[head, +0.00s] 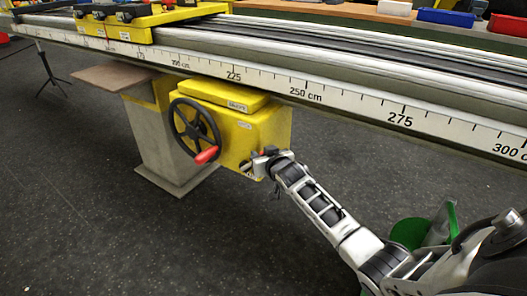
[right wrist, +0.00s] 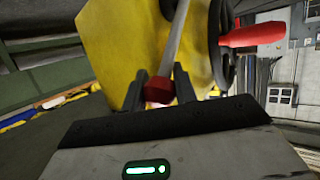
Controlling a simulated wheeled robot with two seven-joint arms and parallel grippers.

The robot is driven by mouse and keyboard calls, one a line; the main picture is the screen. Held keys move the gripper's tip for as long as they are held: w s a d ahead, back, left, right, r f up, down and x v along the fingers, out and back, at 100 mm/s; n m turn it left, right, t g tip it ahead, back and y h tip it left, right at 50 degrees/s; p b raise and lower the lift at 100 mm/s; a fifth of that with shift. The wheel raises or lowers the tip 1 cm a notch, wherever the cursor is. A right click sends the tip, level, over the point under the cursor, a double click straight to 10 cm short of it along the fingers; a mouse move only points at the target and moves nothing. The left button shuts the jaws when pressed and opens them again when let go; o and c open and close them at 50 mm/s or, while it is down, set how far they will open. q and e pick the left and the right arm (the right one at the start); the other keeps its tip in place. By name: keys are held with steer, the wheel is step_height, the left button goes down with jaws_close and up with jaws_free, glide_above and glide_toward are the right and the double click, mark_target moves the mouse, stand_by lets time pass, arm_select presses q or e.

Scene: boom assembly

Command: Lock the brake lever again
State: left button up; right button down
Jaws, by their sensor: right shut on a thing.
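The yellow brake housing (head: 245,128) hangs under the long boom with the black handwheel (head: 194,126) on its left face. The brake lever is hidden behind my gripper in the head view. In the right wrist view, the brake lever's pale metal rod (right wrist: 180,38) runs down to a red knob (right wrist: 158,90) between my fingers. My right gripper (head: 262,162) is at the housing's lower front, shut on the lever's red knob end. It also shows in the right wrist view (right wrist: 162,88). My left gripper is not in view.
The handwheel's red handle (head: 206,155) sticks out left of my right gripper. The boom (head: 330,95) with its centimetre scale crosses above. A yellow carriage (head: 130,25) sits on it at the upper left. A grey pedestal (head: 165,140) stands behind the housing. The dark floor in front is clear.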

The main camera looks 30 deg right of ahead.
steer(key=c, duration=1.1)
jaws_free()
steer(key=shift+s, duration=0.1)
steer(key=shift+s+a+r+p, duration=0.15)
steer(key=shift+s+p, duration=0.15)
steer(key=shift+s, duration=0.05)
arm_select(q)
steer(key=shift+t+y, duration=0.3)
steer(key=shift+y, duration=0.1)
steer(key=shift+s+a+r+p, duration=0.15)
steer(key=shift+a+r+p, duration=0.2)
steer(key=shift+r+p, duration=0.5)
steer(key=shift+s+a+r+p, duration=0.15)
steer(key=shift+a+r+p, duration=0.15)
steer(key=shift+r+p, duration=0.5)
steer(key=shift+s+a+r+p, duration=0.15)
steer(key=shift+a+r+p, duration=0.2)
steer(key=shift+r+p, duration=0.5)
arm_select(e)
steer(key=v, duration=1.5)
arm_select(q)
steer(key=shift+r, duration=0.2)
